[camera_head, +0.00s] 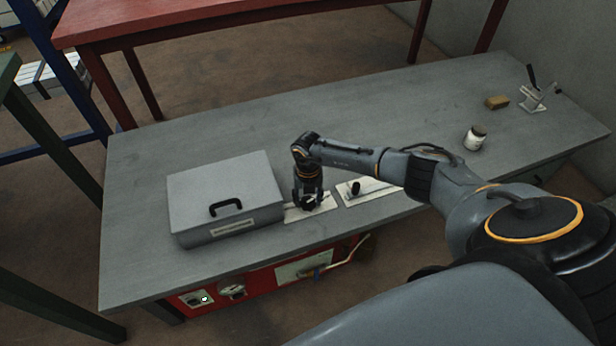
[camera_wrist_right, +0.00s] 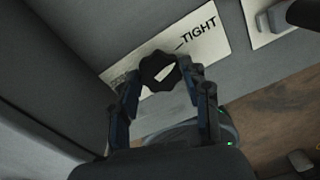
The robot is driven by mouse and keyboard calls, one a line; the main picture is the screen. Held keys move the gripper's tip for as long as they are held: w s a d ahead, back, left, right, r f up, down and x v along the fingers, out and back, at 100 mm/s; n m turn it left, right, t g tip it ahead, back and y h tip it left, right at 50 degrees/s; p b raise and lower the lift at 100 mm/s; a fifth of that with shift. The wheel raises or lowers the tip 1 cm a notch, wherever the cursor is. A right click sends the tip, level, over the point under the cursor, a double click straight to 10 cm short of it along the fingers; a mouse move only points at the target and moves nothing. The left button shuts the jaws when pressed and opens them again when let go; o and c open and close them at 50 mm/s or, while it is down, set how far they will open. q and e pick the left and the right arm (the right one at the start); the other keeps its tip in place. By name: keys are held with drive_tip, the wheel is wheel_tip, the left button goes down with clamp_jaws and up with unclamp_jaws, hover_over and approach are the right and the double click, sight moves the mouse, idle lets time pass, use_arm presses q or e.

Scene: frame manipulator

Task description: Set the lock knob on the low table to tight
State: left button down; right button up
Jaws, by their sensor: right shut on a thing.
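The lock knob (camera_wrist_right: 154,63) is a dark, lobed knob with a white pointer on a white label plate (camera_wrist_right: 213,37). The plate reads TIGHT at the upper right, with a short black mark beside the word. Another word at the plate's left end is mostly hidden by the knob and a finger. The pointer slants toward the upper right, roughly to the TIGHT side. My right gripper (camera_wrist_right: 163,84) is shut on the knob, with a finger at each side. In the head view my right gripper (camera_head: 308,200) covers the knob above its plate (camera_head: 293,214). My left gripper is out of view.
The low grey table (camera_head: 350,125) holds a grey box (camera_head: 225,185) with a black handle close left of my gripper. A second white plate (camera_head: 385,193) with a dark fixture is close right. A jar (camera_head: 474,139) and a brown block (camera_head: 497,102) stand farther right. The table's back middle is clear.

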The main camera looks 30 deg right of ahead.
sight(308, 202)
drive_tip(key=o, duration=1.1)
drive_tip(key=shift+o, duration=0.2)
drive_tip(key=shift+r, duration=0.1)
wheel_tip(308, 202, up, 12)
